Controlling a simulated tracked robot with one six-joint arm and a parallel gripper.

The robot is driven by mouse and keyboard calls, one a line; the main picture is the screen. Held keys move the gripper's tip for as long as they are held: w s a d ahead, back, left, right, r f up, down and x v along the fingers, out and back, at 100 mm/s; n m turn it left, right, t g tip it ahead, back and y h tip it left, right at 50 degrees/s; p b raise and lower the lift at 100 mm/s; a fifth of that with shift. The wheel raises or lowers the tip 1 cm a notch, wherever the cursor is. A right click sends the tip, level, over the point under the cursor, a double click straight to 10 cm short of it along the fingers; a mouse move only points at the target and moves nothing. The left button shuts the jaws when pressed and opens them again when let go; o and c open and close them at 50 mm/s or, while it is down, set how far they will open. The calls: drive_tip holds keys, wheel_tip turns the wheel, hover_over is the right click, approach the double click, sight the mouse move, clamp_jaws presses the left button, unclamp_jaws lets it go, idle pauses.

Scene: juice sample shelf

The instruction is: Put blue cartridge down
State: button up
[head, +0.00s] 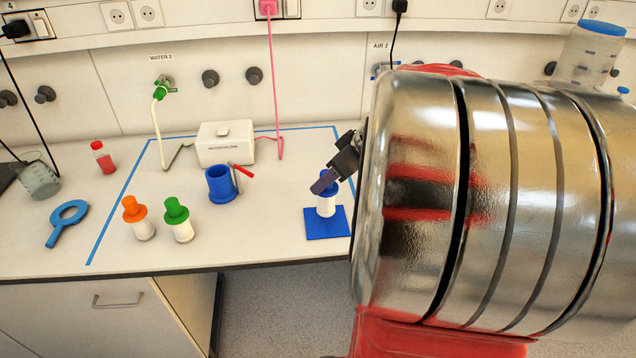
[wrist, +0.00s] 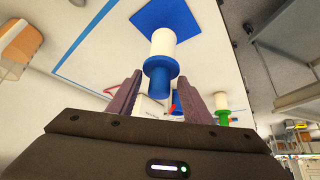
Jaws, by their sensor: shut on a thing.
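The blue cartridge (head: 326,206) has a white body and a blue flanged cap. It is upright at the blue square mat (head: 327,226); I cannot tell whether its base touches the mat. My gripper (head: 325,182) is shut on its blue cap, hiding part of the cap. In the wrist view the blue cartridge (wrist: 162,45) has its cap between my two fingers (wrist: 158,95), and the mat (wrist: 165,14) shows beyond its white end.
Green (head: 178,219) and orange (head: 138,218) cartridges stand left, near the front edge. A blue cup (head: 221,186) with a red handled thing, a white box (head: 226,143), a blue ring tool (head: 67,221) and a red bottle (head: 103,158) stand apart.

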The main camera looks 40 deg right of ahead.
sight(332, 186)
drive_tip(key=shift+f, duration=1.6)
drive_tip(key=o, duration=1.3)
drive_tip(key=shift+f, duration=0.1)
drive_tip(key=shift+c, duration=0.2)
drive_tip(key=v, duration=1.2)
